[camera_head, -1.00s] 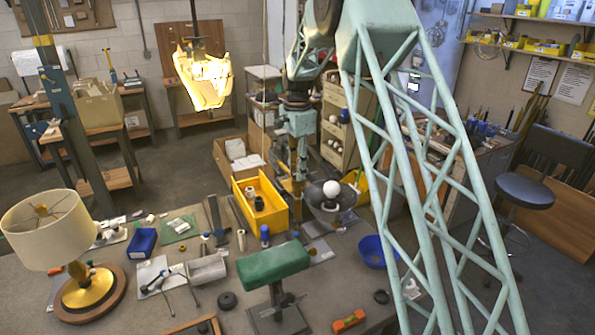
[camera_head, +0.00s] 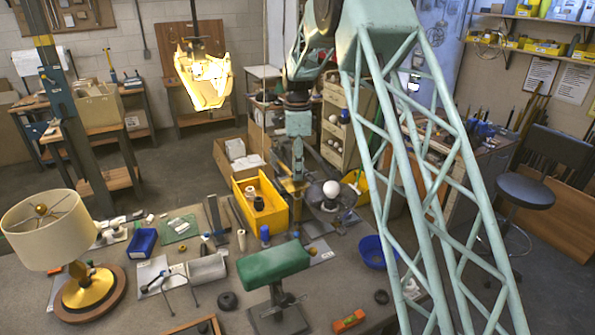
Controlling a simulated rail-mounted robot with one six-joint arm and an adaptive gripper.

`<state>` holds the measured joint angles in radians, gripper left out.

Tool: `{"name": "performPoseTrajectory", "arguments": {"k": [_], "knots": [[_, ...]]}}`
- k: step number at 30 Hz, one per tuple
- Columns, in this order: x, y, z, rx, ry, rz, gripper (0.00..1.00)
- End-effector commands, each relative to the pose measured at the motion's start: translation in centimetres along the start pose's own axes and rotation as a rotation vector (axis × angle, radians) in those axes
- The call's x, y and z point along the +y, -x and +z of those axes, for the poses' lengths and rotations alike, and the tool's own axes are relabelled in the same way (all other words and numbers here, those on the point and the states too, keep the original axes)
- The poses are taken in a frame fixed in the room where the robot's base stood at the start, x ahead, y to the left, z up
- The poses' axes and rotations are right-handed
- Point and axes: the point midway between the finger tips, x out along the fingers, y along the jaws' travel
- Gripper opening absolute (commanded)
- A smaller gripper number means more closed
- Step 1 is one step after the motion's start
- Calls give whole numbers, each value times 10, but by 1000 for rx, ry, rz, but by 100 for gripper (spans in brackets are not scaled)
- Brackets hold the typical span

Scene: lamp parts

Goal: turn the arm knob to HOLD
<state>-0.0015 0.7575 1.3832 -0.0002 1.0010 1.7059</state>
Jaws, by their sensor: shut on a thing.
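My gripper (camera_head: 297,182) points down at the back of the bench, just left of a lamp head with a dark round shade (camera_head: 318,194) and a white bulb (camera_head: 332,189). The jaws are closed on a small part there, seemingly the arm knob. The knob itself, its marks and the fingertip contact are hidden or too small to make out, so its setting cannot be read.
A yellow bin (camera_head: 262,221) with dark and pale parts stands just left of my gripper. A green-topped stand (camera_head: 273,265), a blue bowl (camera_head: 372,252) and a cream-shaded lamp (camera_head: 48,229) are on the bench (camera_head: 190,305). Small parts lie between them.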

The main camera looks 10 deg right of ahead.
Motion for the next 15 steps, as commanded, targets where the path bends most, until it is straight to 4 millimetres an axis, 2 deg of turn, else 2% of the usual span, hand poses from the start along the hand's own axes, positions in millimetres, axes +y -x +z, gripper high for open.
{"name": "performPoseTrajectory", "arguments": {"k": [5, 6, 9, 15], "knots": [[0, 1, 0, 0, 0, -1, 14], [0, 1, 0, 0, 0, -1, 27], [0, 0, 0, 0, 0, -1, 36], [0, 0, 0, 0, 1, 0, 38]]}}
